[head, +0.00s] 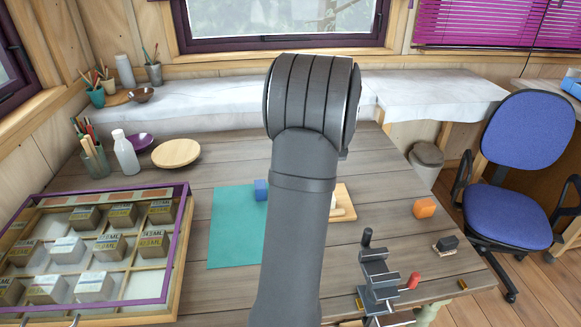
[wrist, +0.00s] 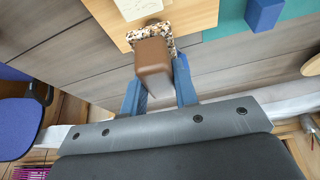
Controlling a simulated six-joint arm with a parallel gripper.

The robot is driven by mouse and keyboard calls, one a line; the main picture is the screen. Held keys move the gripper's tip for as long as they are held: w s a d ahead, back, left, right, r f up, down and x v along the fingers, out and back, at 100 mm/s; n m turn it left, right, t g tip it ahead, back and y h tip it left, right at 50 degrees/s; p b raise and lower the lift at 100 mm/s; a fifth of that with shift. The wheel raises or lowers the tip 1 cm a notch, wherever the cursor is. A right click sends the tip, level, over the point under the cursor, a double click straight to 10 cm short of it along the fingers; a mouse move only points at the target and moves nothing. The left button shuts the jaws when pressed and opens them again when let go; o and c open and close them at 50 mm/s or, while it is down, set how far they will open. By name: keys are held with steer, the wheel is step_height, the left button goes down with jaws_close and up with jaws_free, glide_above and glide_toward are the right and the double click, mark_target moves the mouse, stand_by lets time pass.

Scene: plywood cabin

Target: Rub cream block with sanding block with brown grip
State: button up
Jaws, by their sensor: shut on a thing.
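My gripper (wrist: 158,72) has blue fingers and is shut on the brown grip of the sanding block (wrist: 152,58). The block's speckled base (wrist: 150,32) faces away from my wrist. The cream block (wrist: 137,8) is at the top edge of the wrist view, partly cut off, on a pale wooden board (wrist: 196,14). The base is close beside the cream block in the picture; I cannot tell whether they touch. In the head view my arm hides the gripper, the sanding block and most of the board (head: 346,193); a bit of the cream block (head: 343,211) shows.
A teal mat (head: 232,240) with a blue block (head: 261,189) lies left of the board. An orange block (head: 424,208), a dark brush (head: 446,244) and a vise (head: 380,280) are on the right. A purple-edged tray (head: 178,250) of boxes fills the left.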

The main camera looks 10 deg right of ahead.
steer(key=s+d, duration=0.2)
steer(key=d, duration=0.2)
step_height(320, 180, down, 6)
steer(key=shift+f, duration=0.25)
steer(key=shift+w+a+f, duration=0.1)
steer(key=shift+f, duration=0.15)
steer(key=shift+c, duration=0.4)
steer(key=shift+a+f, duration=0.15)
steer(key=shift+a, duration=2.9)
steer(key=d, duration=0.6)
steer(key=shift+d, duration=0.25)
step_height(320, 180, up, 8)
steer(key=shift+r, duration=0.1)
